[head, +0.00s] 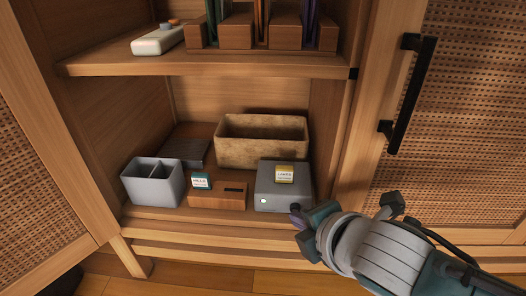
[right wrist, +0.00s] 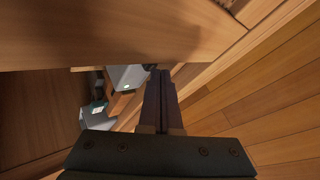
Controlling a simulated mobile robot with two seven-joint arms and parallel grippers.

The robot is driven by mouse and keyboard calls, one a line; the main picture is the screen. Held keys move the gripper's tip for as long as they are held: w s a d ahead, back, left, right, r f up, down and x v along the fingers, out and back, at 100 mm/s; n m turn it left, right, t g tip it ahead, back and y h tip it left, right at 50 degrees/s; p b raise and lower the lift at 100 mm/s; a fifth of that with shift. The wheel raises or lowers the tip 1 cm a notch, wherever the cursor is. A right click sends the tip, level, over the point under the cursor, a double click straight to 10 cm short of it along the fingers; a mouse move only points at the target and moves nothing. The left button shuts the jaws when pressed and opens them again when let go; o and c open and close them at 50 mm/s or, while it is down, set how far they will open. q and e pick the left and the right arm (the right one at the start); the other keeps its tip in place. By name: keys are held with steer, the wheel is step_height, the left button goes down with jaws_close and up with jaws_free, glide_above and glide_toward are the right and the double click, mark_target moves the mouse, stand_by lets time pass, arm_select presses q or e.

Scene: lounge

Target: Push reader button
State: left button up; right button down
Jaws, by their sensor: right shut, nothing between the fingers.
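The reader looks to be the grey box (head: 270,187) with a yellow label (head: 285,174), at the right end of the lower shelf. A small pale button (head: 264,201) is on its front face, low and to the left. My right gripper (head: 297,215) is just in front of the reader's lower right corner, to the right of the button. Whether it touches the box cannot be told. In the right wrist view its fingers (right wrist: 159,88) are together and empty, with part of the grey box (right wrist: 130,75) beyond them. My left gripper is not in view.
A wooden box (head: 217,200) with a teal label and a grey divided bin (head: 152,187) stand left of the reader. A beige basket (head: 262,145) is behind it. The upper shelf (head: 200,67) overhangs. An open cabinet door with a black handle (head: 408,95) is at the right.

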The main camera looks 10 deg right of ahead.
steer(key=shift+s, duration=0.25)
steer(key=s+a+p, duration=0.1)
steer(key=s+p, duration=0.1)
steer(key=s, duration=0.3)
steer(key=shift+s+a, duration=0.35)
steer(key=shift+s, duration=0.05)
stand_by(0.3)
